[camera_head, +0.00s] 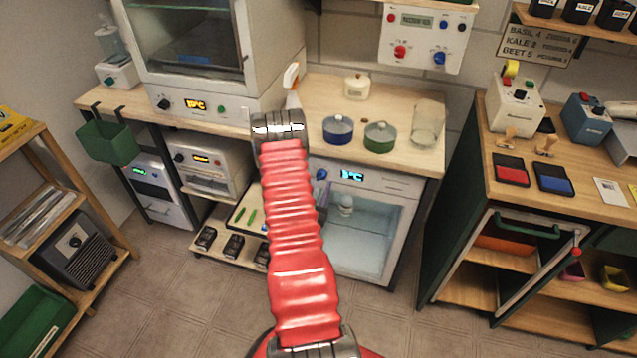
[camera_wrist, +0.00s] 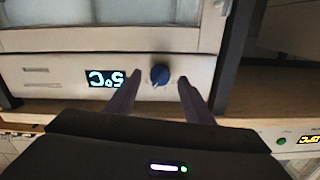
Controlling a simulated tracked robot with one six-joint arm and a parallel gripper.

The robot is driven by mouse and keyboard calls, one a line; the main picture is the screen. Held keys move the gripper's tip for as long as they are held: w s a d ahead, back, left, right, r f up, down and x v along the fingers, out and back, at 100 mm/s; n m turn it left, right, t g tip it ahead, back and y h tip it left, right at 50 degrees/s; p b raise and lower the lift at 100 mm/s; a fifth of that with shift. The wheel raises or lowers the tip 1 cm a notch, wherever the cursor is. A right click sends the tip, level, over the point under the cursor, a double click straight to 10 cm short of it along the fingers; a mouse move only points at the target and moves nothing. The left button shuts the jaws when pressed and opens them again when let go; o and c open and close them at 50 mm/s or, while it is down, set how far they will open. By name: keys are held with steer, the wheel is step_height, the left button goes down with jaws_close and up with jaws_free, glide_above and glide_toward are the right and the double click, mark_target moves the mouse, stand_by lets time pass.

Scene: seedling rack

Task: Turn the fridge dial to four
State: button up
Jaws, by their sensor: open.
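The small fridge (camera_head: 362,235) stands under the bench, with a glass door and a pale control panel. Its blue dial (camera_head: 322,174) is just right of my red arm in the head view, beside a lit display (camera_head: 352,176). In the wrist view the panel is upside down. There the blue dial (camera_wrist: 159,75) shows between the fingertips of my open gripper (camera_wrist: 159,80), one finger on each side. The display (camera_wrist: 104,79) seems to read 5°C. I cannot tell whether the fingers touch the dial.
A blue pot (camera_head: 338,129), a green pot (camera_head: 380,137) and a glass jar (camera_head: 427,124) stand on the bench above the fridge. An oven-like cabinet (camera_head: 190,60) stands at left. The tiled floor (camera_head: 400,325) in front is clear.

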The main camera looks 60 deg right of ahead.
steer(key=shift+w+d, duration=0.2)
steer(key=shift+d, duration=0.95)
steer(key=shift+c, duration=0.4)
steer(key=c, duration=1)
steer(key=shift+o, duration=0.2)
steer(key=shift+n, duration=0.3)
steer(key=shift+s+n, duration=0.1)
steer(key=shift+n, duration=1.3)
steer(key=o, duration=1)
